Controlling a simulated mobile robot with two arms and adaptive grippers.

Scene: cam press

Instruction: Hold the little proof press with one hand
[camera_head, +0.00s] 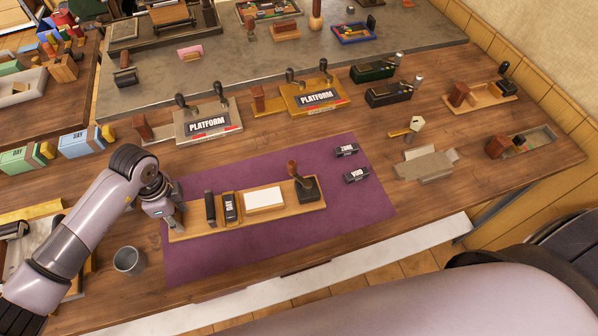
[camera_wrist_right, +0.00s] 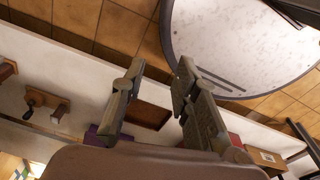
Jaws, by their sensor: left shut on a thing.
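The little proof press is a long wooden board (camera_head: 285,203) lying on a purple mat (camera_head: 375,205). From left to right it carries a dark upright block, a black block marked DAY (camera_head: 231,208), a white pad (camera_head: 264,198) and a dark stamp-like piece with a brown handle (camera_head: 306,188). My left gripper (camera_head: 176,222) is at the board's left end, shut on it; the fingertips are partly hidden. My right gripper (camera_wrist_right: 160,65) is open in the right wrist view, with nothing between its fingers.
Two small black blocks (camera_head: 346,150) lie on the mat's right part. A grey cup (camera_head: 129,261) stands left of the mat. Two presses marked PLATFORM (camera_head: 207,124) stand behind. A grey plate (camera_head: 425,164) lies to the right. The mat's front strip is clear.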

